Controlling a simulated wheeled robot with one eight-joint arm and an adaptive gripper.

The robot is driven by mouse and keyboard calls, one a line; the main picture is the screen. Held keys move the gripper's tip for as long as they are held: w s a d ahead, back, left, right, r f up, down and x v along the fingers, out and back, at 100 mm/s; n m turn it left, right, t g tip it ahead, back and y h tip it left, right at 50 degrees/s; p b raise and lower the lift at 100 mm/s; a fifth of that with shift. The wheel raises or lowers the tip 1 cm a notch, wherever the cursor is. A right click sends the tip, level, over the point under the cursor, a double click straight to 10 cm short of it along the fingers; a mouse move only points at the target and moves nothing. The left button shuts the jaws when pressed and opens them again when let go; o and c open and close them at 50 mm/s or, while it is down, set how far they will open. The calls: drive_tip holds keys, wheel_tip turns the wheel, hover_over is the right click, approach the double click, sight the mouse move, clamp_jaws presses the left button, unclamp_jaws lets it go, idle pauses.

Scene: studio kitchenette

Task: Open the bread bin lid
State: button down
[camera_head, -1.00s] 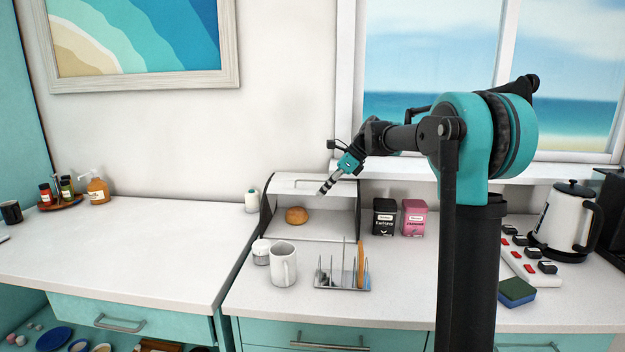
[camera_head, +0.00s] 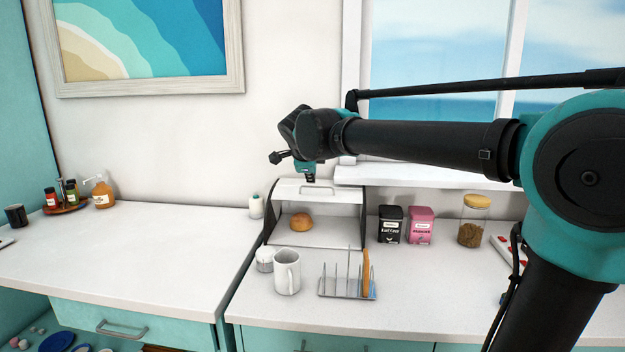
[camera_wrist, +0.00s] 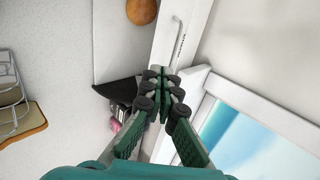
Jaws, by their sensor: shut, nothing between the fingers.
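The bread bin (camera_head: 265,222) stands against the back wall with dark curved sides. Its white lid (camera_head: 345,194) with a bar handle (camera_head: 318,189) is up at the top, and the front is open below it. A bun (camera_head: 301,222) shows inside. My gripper (camera_head: 310,177) is shut and empty, pointing down just above the lid's top edge. In the wrist view the closed fingertips (camera_wrist: 165,78) are over the lid (camera_wrist: 174,42), beside one end of the handle (camera_wrist: 176,38); I cannot tell whether they touch it. The bun (camera_wrist: 141,10) shows at the top.
A mug (camera_head: 287,272), a small white pot (camera_head: 264,260) and a toast rack (camera_head: 345,288) stand in front of the bin. A black tin (camera_head: 390,225), a pink tin (camera_head: 420,225) and a jar (camera_head: 473,222) stand to its right. The window sill (camera_head: 430,178) is behind. The left counter is mostly clear.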

approach(317, 193)
drive_tip(key=shift+x, duration=1.4)
drive_tip(key=shift+w+r, duration=0.1)
drive_tip(key=shift+w+r+g, duration=0.3)
drive_tip(key=shift+w+g, duration=0.2)
drive_tip(key=shift+w, duration=0.4)
drive_tip(key=shift+w+r+g, duration=0.25)
drive_tip(key=shift+w+g, duration=0.25)
drive_tip(key=shift+w, duration=0.4)
drive_tip(key=shift+w+r+g, duration=0.3)
drive_tip(key=shift+w+g, duration=0.2)
drive_tip(key=shift+w, duration=0.4)
drive_tip(key=shift+d, duration=0.1)
